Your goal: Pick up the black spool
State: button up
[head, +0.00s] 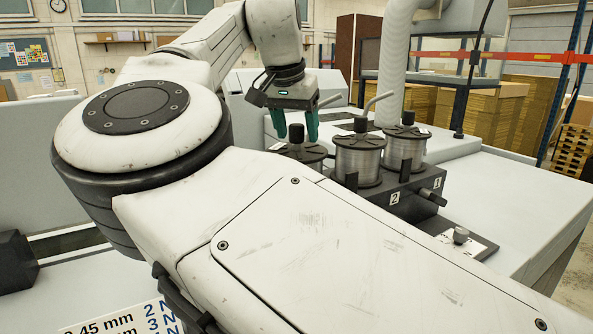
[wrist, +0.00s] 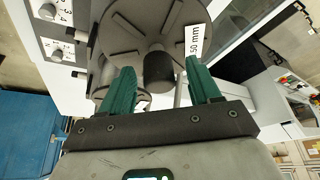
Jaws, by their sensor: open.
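Three spools stand in a row on a dark holder (head: 402,190) in the head view. The left spool (head: 302,153) has a dark top flange and a black knob; my arm hides its lower part. The middle spool (head: 358,160) and right spool (head: 405,148) carry silvery wire. My gripper (head: 296,130) is open, its teal fingers pointing down on either side of the left spool's knob. In the wrist view, my gripper (wrist: 160,70) has the black knob (wrist: 158,70) between its fingers, with gaps at both sides. The wide grey flange (wrist: 130,28) lies beyond it.
The middle spool stands close to the right of my gripper, with thin bent metal rods (head: 378,100) nearby. A pale ribbed hose (head: 397,60) rises behind. A labelled dial panel (wrist: 55,30) shows in the wrist view.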

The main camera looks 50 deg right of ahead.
jog(key=shift+c, duration=0.3)
grip_shut()
dwell(0.9)
jog(key=shift+w+r, duration=0.1)
jog(key=shift+r, duration=0.1)
